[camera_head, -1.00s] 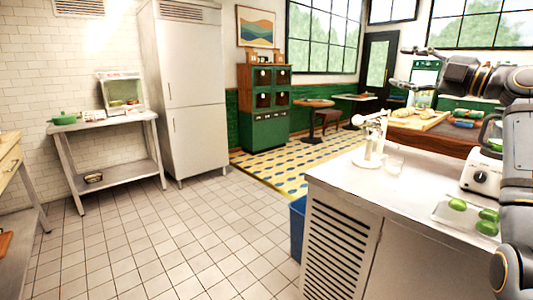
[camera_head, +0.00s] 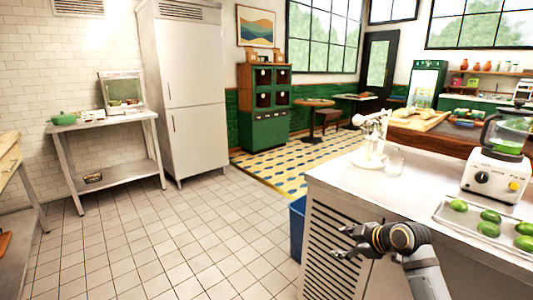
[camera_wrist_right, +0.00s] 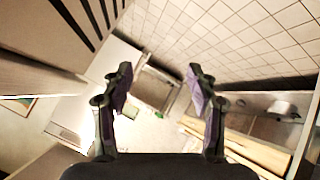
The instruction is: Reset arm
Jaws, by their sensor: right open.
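My right gripper (camera_head: 347,243) is open and empty in the head view. It hangs in front of the white counter's louvered front, below the counter top, with its fingers toward the left. In the right wrist view its two fingers (camera_wrist_right: 164,100) stand wide apart with nothing between them. My right arm comes in from the bottom right of the head view. My left gripper is not in view.
The white counter (camera_head: 345,177) carries a blender (camera_head: 497,165), a tray (camera_head: 455,220) of green fruits, a glass (camera_head: 394,160) and a white dispenser. A blue bin (camera_head: 297,220) stands beside it. The tiled floor (camera_head: 170,250) at left is clear.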

